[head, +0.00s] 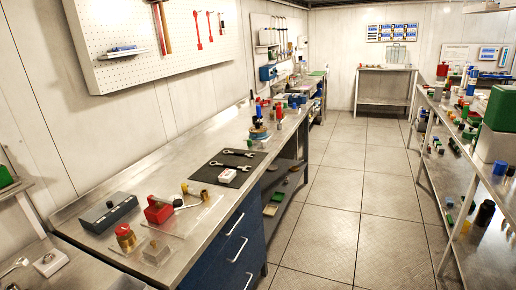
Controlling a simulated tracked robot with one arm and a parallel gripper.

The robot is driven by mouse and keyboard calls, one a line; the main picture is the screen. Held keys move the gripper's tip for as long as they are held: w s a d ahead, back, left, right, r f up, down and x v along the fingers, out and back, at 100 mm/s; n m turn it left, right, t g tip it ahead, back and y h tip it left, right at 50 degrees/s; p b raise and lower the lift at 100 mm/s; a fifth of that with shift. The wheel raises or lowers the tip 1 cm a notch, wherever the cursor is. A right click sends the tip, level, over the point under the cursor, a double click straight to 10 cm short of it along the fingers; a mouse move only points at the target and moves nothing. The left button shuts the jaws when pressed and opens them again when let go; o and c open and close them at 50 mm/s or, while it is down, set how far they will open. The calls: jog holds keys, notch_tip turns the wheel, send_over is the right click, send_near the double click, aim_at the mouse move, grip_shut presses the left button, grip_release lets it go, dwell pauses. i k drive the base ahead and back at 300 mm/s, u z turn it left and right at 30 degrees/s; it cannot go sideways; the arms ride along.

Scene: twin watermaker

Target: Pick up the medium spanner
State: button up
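A dark mat (214,178) lies on the long metal workbench (180,145), left of the picture's middle. The rear spanner (238,153) and the front spanner (229,165) look alike in shape. I cannot tell from here which one is the medium spanner. My gripper is not in view.
Nearer on the bench are a grey box (109,214), a red item (158,209) and brass fittings. Bottles and tools crowd the bench's far end. Blue drawers (233,247) front the bench. The tiled floor (335,210) is clear between it and the right shelf (455,150).

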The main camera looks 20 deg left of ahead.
aim_at(235, 153)
jog(key=i, duration=1.35)
jog(key=u, duration=0.9)
jog(key=k, duration=1.15)
jog(key=z, duration=0.75)
jog(key=i, duration=1.75)
jog(key=z, duration=0.35)
jog(key=i, duration=1.3)
jog(key=u, duration=0.4)
